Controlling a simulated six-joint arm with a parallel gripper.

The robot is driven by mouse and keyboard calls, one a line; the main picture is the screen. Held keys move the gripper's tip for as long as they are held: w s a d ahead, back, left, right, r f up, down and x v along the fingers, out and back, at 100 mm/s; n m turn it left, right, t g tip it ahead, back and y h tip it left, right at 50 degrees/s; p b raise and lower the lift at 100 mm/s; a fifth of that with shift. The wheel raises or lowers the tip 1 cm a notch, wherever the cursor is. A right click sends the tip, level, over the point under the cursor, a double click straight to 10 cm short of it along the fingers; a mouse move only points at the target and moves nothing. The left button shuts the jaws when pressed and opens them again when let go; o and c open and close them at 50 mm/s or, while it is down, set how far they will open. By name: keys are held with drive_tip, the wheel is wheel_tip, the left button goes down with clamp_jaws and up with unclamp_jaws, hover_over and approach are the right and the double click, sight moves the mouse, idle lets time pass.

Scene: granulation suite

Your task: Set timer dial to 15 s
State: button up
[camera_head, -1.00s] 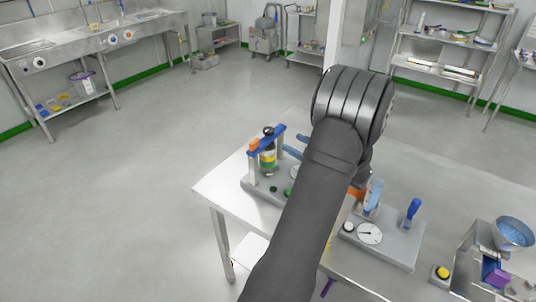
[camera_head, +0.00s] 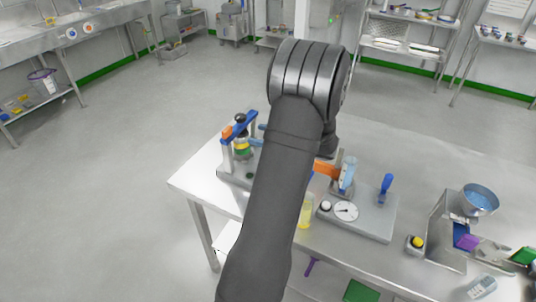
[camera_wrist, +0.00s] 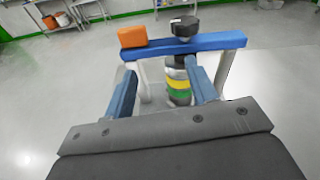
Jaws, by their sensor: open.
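A white round dial with a dark needle (camera_head: 345,211) is on a grey instrument base on the bench in the head view. Its markings are too small to read, and I cannot tell whether it is the timer dial. To the left stands a device with a blue crossbar (camera_head: 240,127), an orange block and stacked coloured rings. In the wrist view its crossbar (camera_wrist: 183,44) carries a black knob (camera_wrist: 187,27), with the yellow and green rings (camera_wrist: 179,88) below. My gripper (camera_wrist: 163,72) is open and empty, its blue fingers pointing towards this device. In the head view my arm hides part of the device's base.
The steel bench (camera_head: 196,180) bears a blue-handled tool (camera_head: 385,187), a yellow button (camera_head: 417,241) and a blue-filled bowl (camera_head: 480,198). A yellow container (camera_head: 306,213) stands beside my arm. The bench behind the instrument base is clear.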

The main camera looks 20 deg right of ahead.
drive_tip(key=s+a+f+n+g+h, duration=0.2)
drive_tip(key=a+n+g+h, duration=0.1)
drive_tip(key=n+g, duration=0.35)
drive_tip(key=d+r+n+h, duration=0.65)
drive_tip(key=n+h, duration=0.45)
drive_tip(key=n, duration=0.2)
drive_tip(key=shift+g, duration=0.45)
drive_tip(key=x, duration=1.7)
drive_tip(key=shift+w+a+f, duration=0.1)
drive_tip(key=shift+f, duration=0.2)
drive_tip(key=c, duration=1)
drive_tip(key=shift+o, duration=0.2)
